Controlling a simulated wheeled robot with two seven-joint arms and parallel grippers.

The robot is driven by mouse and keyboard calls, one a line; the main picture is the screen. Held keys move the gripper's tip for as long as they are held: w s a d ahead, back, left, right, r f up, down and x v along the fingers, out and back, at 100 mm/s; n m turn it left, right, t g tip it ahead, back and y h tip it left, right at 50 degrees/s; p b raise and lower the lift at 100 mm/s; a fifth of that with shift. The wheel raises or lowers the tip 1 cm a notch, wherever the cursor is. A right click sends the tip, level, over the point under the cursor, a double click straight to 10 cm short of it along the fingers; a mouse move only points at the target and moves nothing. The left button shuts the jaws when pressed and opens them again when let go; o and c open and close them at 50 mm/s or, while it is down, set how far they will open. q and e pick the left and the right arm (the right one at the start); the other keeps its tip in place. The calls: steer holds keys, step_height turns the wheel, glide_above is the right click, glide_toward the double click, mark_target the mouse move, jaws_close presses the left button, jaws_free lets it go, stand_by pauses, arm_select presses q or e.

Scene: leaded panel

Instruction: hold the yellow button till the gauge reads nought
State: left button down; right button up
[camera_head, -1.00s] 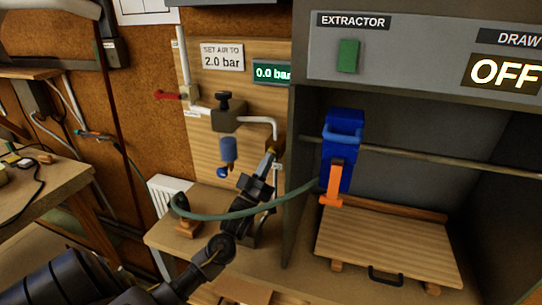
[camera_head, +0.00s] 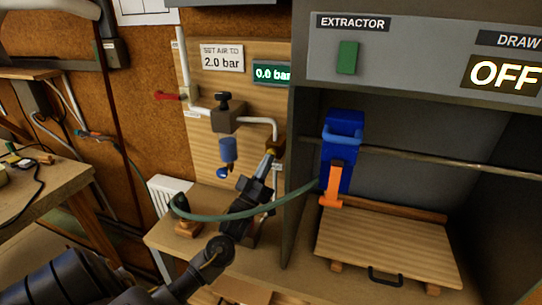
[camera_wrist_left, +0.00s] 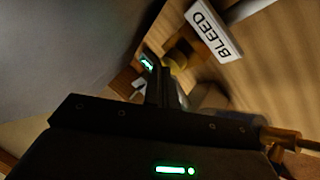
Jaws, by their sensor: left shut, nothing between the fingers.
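The gauge (camera_head: 272,73) is a green display on the wooden board and reads 0.0 bar, its right end cut off by the cabinet edge. The yellow button (camera_wrist_left: 178,62) shows in the left wrist view, by the BLEED label (camera_wrist_left: 209,36). In the head view it is a small spot (camera_head: 271,151) just beyond my fingertips. My left gripper (camera_head: 267,161) is shut and empty, its tips close to the button; it also shows in the left wrist view (camera_wrist_left: 160,80). I cannot tell whether they touch it. My right gripper is not in view.
A sign (camera_head: 222,57) reads "SET AIR TO 2.0 bar". A green hose (camera_head: 245,212) passes by my arm. The grey extractor cabinet (camera_head: 297,190) stands close on the right.

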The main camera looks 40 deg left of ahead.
arm_select(q)
steer(key=shift+s+d, duration=0.2)
steer(key=shift+s, duration=0.45)
steer(key=s, duration=0.1)
steer(key=s+d+p, duration=0.1)
steer(key=s, duration=0.1)
steer(key=s+p, duration=0.1)
steer(key=shift+s+d, duration=0.35)
steer(key=shift+d+f, duration=0.1)
stand_by(0.3)
